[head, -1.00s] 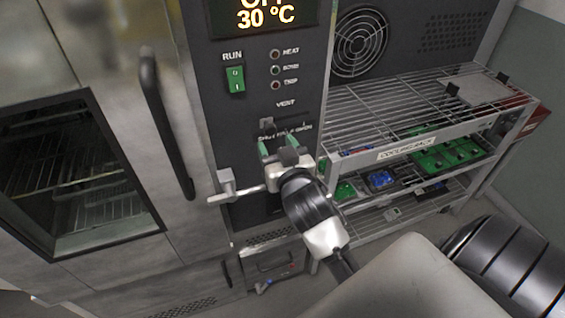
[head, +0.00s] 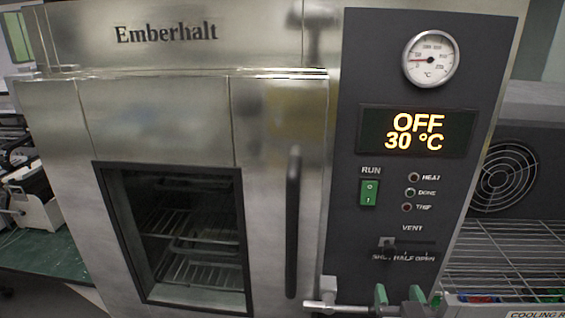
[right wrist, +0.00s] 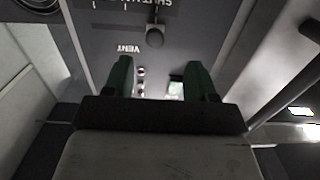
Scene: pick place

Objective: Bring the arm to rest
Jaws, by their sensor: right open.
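My right gripper (head: 399,296) shows at the bottom edge of the head view, in front of the oven's dark control panel and below the vent lever (head: 388,245). Its two green fingers are apart with nothing between them. In the right wrist view the open gripper (right wrist: 160,80) points at the panel, and the vent lever's knob (right wrist: 155,37) shows beyond the fingertips, clear of them. Most of my right arm is below the head view. My left gripper is not in view.
The steel oven (head: 180,110) has its door closed, with a long black handle (head: 293,222). The display (head: 416,132) reads OFF, 30 °C. A metal lever bar (head: 335,307) is close left of my right gripper. A wire cooling rack (head: 505,255) stands at the right.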

